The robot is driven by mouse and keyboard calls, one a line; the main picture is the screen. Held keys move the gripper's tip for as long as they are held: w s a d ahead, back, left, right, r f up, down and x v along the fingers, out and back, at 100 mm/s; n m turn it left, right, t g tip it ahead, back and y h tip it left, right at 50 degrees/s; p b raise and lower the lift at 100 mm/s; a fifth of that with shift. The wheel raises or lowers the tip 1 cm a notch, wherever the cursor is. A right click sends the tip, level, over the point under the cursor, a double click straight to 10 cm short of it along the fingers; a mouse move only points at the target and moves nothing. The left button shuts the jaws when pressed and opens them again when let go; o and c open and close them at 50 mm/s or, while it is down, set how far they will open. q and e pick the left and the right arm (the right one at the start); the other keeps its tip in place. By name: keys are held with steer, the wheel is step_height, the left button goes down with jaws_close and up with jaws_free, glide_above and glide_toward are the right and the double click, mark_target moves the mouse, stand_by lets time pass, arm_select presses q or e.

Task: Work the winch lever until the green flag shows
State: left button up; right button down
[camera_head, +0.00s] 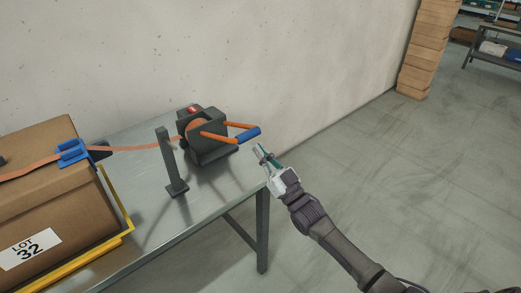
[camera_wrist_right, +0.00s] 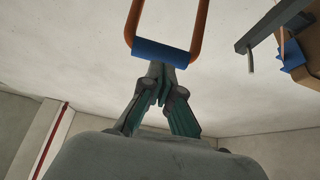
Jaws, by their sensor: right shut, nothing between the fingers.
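The winch (camera_head: 205,135) is a dark grey housing at the far right end of the metal table. Its lever is an orange U-shaped frame with a blue grip (camera_head: 248,135), sticking out to the right over the table's end. A small red marker (camera_head: 192,109) shows on top of the winch; no green flag is visible. My right gripper (camera_head: 259,150) is shut and empty, just below and right of the blue grip. In the right wrist view its fingertips (camera_wrist_right: 161,75) appear just under the blue grip (camera_wrist_right: 160,52); I cannot tell if they touch. My left gripper is not in view.
An orange strap (camera_head: 135,149) runs from the winch past a grey post (camera_head: 171,162) to a cardboard box (camera_head: 55,200) labelled LOT 32, in a yellow frame (camera_head: 122,205). A concrete wall stands behind the table.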

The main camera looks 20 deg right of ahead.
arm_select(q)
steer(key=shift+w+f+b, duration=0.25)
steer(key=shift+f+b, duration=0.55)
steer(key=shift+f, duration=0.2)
arm_select(e)
steer(key=f+v, duration=0.1)
steer(key=v, duration=0.8)
steer(key=shift+w+f, duration=0.15)
steer(key=shift+f, duration=0.25)
arm_select(q)
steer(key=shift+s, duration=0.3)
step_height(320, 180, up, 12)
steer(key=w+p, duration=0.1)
steer(key=p, duration=1)
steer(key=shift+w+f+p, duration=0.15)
steer(key=shift+p, duration=0.2)
arm_select(e)
steer(key=w+r+g, duration=0.2)
steer(key=r, duration=0.6)
steer(key=w+a+r+g+h, duration=0.1)
steer(key=w+r+g, duration=0.1)
steer(key=r, duration=0.7)
steer(key=shift+a+r, duration=0.15)
steer(key=shift+a, duration=0.15)
